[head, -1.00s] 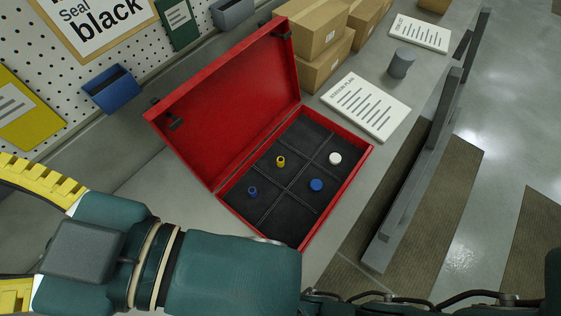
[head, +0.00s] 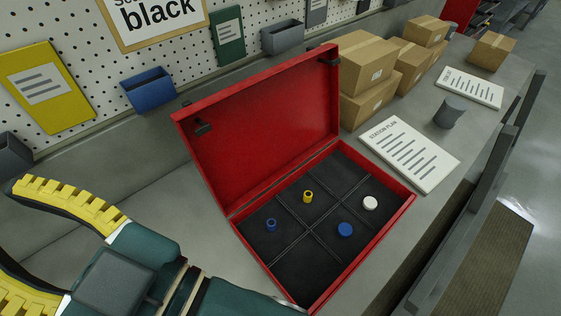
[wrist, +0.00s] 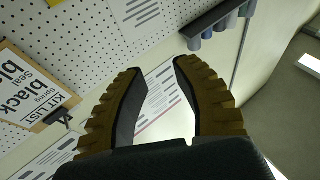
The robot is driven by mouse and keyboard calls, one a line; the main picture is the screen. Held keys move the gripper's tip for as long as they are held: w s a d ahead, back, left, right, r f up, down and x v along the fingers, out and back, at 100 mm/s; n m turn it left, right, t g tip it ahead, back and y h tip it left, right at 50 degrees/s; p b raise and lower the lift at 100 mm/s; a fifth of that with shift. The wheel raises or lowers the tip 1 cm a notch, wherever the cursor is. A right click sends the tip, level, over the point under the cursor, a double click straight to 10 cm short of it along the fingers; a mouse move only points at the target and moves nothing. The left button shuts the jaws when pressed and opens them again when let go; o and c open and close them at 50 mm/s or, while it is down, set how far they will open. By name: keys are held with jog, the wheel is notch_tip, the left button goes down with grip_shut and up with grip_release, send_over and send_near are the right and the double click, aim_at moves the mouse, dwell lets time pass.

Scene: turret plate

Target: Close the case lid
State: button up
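The red case (head: 379,238) lies open on the grey bench in the head view. Its lid (head: 265,125) stands raised on the far left side, leaning back a little. The divided dark tray inside holds a small blue ring (head: 271,225), a yellow ring (head: 308,197), a blue cap (head: 345,230) and a white cap (head: 370,203). My gripper (head: 25,230) is at the lower left of the head view, apart from the case and lid. In the wrist view my gripper (wrist: 158,68) has its two fingers spread with nothing between them; the case does not show there.
Cardboard boxes (head: 368,70) stand close behind the lid's right end. A station plan sheet (head: 410,152) and a grey cylinder (head: 449,112) lie right of the case. A pegboard with a blue bin (head: 148,90) runs along the back.

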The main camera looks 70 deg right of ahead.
jog(key=shift+f, duration=0.1)
grip_shut()
jog(key=w+d+f+n+g+h+p, duration=0.1)
jog(key=w+d+f+g+h, duration=0.45)
jog(key=d+f+g, duration=0.3)
jog(key=w+d+f+n+g+h+p, duration=0.1)
jog(key=w+d+f+g+h+p, duration=0.1)
jog(key=w+d+f+g+h, duration=0.55)
jog(key=s+d+r+n+g+h+p, duration=0.2)
jog(key=d+r+g+h+p, duration=0.1)
jog(key=d+r+g+p, duration=0.1)
jog(key=w+d+f, duration=0.1)
jog(key=d+f, duration=0.1)
jog(key=d, duration=0.8)
jog(key=shift+s+a+r+g+p, duration=0.15)
jog(key=shift+s+a+r+p, duration=0.1)
jog(key=shift+s+a, duration=0.4)
jog(key=shift+s+a+r+g+p, duration=0.2)
jog(key=shift+s+a, duration=0.25)
jog(key=shift+s, duration=0.3)
